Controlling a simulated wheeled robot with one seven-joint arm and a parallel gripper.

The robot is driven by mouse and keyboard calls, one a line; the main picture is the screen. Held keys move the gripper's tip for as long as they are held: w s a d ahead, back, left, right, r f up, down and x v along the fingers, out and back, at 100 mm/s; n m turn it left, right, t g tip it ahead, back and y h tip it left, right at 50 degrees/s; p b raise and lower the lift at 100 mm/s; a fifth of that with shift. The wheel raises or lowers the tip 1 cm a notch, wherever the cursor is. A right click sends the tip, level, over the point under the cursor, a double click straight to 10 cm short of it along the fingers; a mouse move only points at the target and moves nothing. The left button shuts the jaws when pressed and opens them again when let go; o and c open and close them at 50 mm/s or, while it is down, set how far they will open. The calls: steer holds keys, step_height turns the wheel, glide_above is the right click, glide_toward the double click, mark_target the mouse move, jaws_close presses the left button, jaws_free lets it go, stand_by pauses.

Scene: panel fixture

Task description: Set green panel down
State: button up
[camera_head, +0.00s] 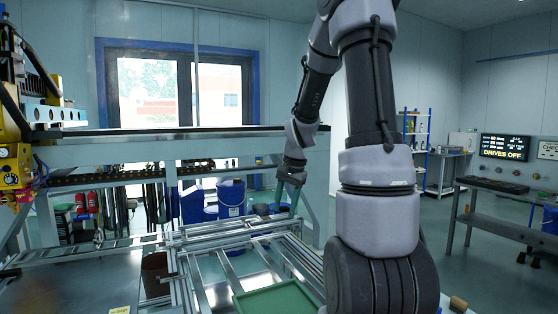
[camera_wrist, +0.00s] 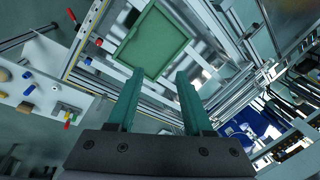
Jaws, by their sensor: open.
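The green panel (camera_head: 278,301) is a flat green plate with a raised rim, at the bottom centre of the head view, partly cut off by the frame edge and beside my arm. It also shows in the wrist view (camera_wrist: 155,42), lying on the metal frame of the fixture (camera_head: 222,268). My gripper (camera_wrist: 160,82) has two green fingers spread wide apart with nothing between them. The panel is beyond the fingertips in the wrist view, apart from them. In the head view my gripper (camera_head: 283,203) is small and far along the arm, above the fixture rails.
Aluminium rails and crossbars surround the panel. Blue bins (camera_head: 231,197) stand behind the fixture. A white board with small coloured parts (camera_wrist: 38,92) is at the left of the wrist view. A yellow machine head (camera_head: 14,172) is at the far left. A bench (camera_head: 490,192) stands at right.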

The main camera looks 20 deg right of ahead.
steer(key=s+a+r+n+t, duration=0.2)
steer(key=s+a+r, duration=0.3)
steer(key=s+r, duration=0.3)
steer(key=s+a+r+n+t, duration=0.3)
steer(key=s+a+r+n, duration=0.1)
steer(key=s+r, duration=0.5)
steer(key=shift+s+a+r+y, duration=0.25)
steer(key=shift+s+a+y, duration=0.25)
steer(key=shift+s, duration=0.4)
